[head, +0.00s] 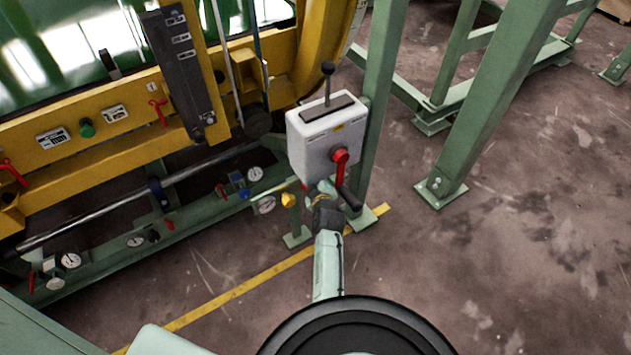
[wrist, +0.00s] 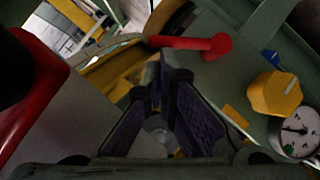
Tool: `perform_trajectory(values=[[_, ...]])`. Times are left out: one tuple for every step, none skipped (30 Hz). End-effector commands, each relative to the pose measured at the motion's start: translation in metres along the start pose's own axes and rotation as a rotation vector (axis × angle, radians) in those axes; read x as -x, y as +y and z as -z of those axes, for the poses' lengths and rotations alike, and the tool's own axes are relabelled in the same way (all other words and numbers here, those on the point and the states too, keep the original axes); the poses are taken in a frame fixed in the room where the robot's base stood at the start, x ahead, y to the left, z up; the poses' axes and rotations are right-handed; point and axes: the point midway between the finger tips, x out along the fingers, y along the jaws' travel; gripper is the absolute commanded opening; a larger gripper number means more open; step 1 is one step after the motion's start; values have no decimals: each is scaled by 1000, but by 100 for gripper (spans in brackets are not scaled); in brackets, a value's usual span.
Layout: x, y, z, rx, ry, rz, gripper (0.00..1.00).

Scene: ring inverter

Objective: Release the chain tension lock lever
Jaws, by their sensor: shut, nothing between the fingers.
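A grey-white control box (head: 318,145) on a green post carries a red lever (head: 340,168) with a black grip on its front. A second lever with a black knob (head: 328,68) stands upright from its top. No readable label shows which is the chain tension lock lever. My gripper (head: 323,190) is just below the box, close to the red lever; the arm hides part of this area. In the wrist view my gripper (wrist: 165,68) is shut and empty. A large red part (wrist: 38,85) is close at the left, and a red handle (wrist: 190,43) lies beyond the fingertips.
Behind the gripper are a yellow knob (wrist: 275,93) and a gauge (wrist: 298,130) on a green beam. A yellow machine frame (head: 90,135) fills the left. Green posts (head: 480,110) stand at right. The floor (head: 500,270) at lower right is clear.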

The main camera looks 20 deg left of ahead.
Motion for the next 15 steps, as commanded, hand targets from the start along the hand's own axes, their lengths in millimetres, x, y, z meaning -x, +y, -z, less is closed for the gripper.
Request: perform_trajectory(values=[[-5,-3,-7,-1,0,-3,0],[-7,-2,-10,-1,-1,-4,0],[-8,-2,-12,-1,0,-4,0],[-10,-2,-13,-1,0,-4,0],[-10,-1,-14,-1,0,-5,0],[-11,0,-15,-1,0,-4,0],[-12,1,-15,-1,1,-4,0],[-12,2,-15,-1,1,-5,0],[-12,3,-15,0,2,-5,0],[-12,4,-15,0,2,-5,0],[-12,4,-14,0,1,-5,0],[-12,5,-14,0,1,-5,0],[-11,6,-14,0,2,-5,0],[-11,6,-13,0,2,-5,0],[-11,7,-13,0,2,-6,0]])
